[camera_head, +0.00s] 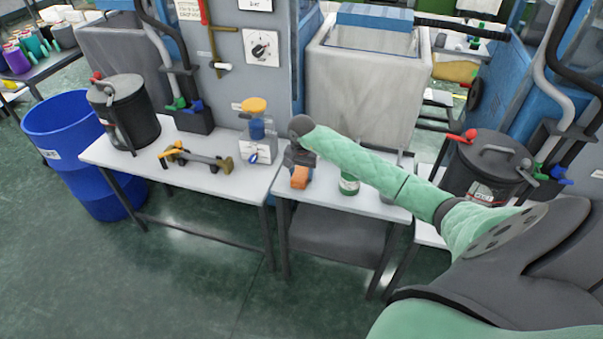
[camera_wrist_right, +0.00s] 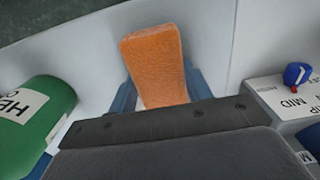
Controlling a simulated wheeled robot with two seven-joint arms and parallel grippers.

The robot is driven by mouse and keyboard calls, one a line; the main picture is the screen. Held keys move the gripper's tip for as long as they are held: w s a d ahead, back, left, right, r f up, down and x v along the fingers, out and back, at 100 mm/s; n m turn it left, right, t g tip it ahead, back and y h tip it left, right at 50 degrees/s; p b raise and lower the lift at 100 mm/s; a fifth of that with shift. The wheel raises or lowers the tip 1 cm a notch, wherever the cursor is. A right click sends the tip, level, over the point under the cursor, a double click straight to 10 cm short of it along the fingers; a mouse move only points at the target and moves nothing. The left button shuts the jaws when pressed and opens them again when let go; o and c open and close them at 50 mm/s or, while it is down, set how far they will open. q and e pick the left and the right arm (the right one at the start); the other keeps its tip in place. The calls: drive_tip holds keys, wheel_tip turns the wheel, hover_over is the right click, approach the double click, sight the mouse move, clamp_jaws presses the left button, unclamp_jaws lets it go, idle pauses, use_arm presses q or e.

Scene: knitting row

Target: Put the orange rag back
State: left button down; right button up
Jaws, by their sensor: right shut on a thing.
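The orange rag (camera_head: 300,177) is at the right gripper, over the left part of the small white table (camera_head: 372,205). My right gripper (camera_head: 299,163) reaches down and is shut on the rag. In the right wrist view the rag (camera_wrist_right: 154,62) sticks out as a stiff orange block between the blue fingers (camera_wrist_right: 160,98). Whether the rag touches the tabletop is hard to tell. The dark gripper body hides the rag's near end. My left gripper is not in view.
A green bottle (camera_head: 349,184) stands close to the right of the gripper; it also shows in the wrist view (camera_wrist_right: 38,115). A white labelled box (camera_head: 258,151) stands on the left table. A yellow-black tool (camera_head: 197,158) lies further left. The table's front strip is clear.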

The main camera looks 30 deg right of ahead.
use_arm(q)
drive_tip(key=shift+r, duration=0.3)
use_arm(e)
drive_tip(key=shift+f, duration=0.1)
drive_tip(key=o, duration=0.9)
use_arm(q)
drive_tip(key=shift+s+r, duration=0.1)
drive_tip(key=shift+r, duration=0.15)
use_arm(e)
drive_tip(key=shift+o, duration=0.2)
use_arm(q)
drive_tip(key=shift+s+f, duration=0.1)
